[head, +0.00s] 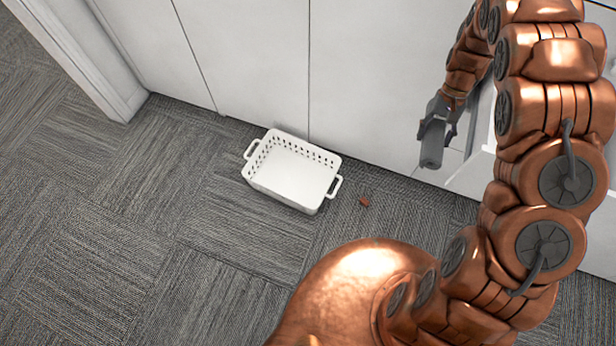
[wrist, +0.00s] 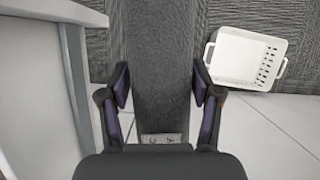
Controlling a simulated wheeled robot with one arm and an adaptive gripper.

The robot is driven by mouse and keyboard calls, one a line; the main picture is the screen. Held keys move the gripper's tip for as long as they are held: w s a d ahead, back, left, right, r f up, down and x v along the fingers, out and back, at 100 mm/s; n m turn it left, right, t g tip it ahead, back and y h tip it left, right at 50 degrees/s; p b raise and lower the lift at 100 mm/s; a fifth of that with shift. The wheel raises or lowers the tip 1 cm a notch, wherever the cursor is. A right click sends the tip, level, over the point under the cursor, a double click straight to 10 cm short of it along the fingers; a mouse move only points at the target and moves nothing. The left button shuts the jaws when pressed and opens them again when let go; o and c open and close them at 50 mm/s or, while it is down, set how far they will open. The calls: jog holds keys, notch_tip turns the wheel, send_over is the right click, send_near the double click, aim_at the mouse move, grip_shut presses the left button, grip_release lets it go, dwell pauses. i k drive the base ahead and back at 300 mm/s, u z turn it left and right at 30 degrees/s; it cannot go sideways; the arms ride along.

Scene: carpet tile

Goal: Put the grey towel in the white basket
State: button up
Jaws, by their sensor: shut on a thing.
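The grey towel (head: 432,151) looks like a thick roll and hangs at the end of my gripper (head: 440,112), high at the right beside the white cabinet fronts. In the wrist view the towel (wrist: 163,60) fills the space between the two fingers of my gripper (wrist: 161,88), which is shut on it. The white basket (head: 250,172) stands upright on the carpet, left of the gripper in the head view, and is empty. In the wrist view the basket (wrist: 210,62) is at the upper right, apart from the towel.
A small reddish-brown star-shaped thing (head: 364,201) lies on the carpet just right of the basket. White cabinet fronts (head: 255,60) run behind the basket. What looks like an open white drawer (head: 472,178) juts out below the gripper. The carpet left of the basket is clear.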

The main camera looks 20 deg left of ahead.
aim_at(296, 175)
jog(key=u, duration=2.9)
jog(key=i, duration=2.75)
jog(key=z, duration=3.05)
jog(key=i, duration=0.35)
jog(key=u, duration=0.05)
